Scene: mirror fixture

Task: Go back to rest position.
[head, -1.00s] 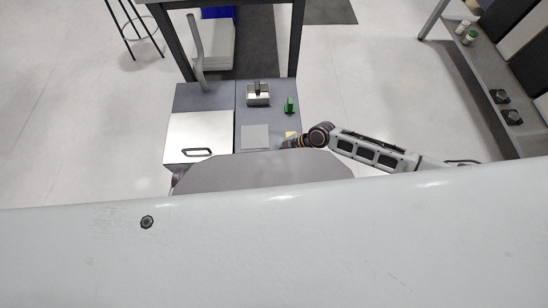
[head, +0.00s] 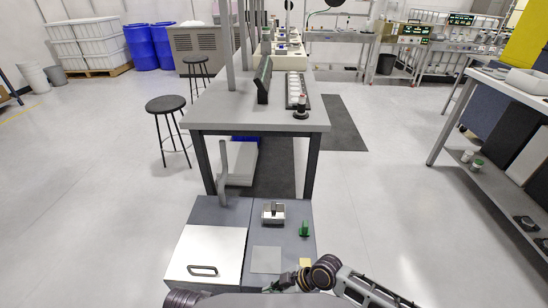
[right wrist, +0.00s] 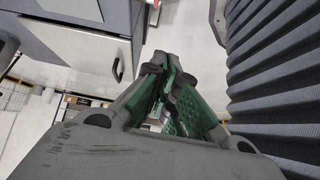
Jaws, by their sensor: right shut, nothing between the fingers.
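My right gripper (head: 273,286) is low in the head view, at the near edge of the grey cabinet top, below the flat light-grey plate (head: 266,259). In the right wrist view its green-padded fingers (right wrist: 167,62) come together at the tips, shut and empty. The cabinet's white door (right wrist: 88,48) with its dark handle shows to the left of the fingers there. A metal block fixture (head: 273,213) and a small green part (head: 304,229) stand on the cabinet top, apart from the gripper. My left gripper does not show.
The white panel (head: 208,252) with a handle covers the cabinet's left part. A grey workbench (head: 240,110) stands behind it, with a black stool (head: 166,105) to its left. A shelf unit (head: 500,185) stands at right. Open floor (head: 380,210) lies between bench and shelf.

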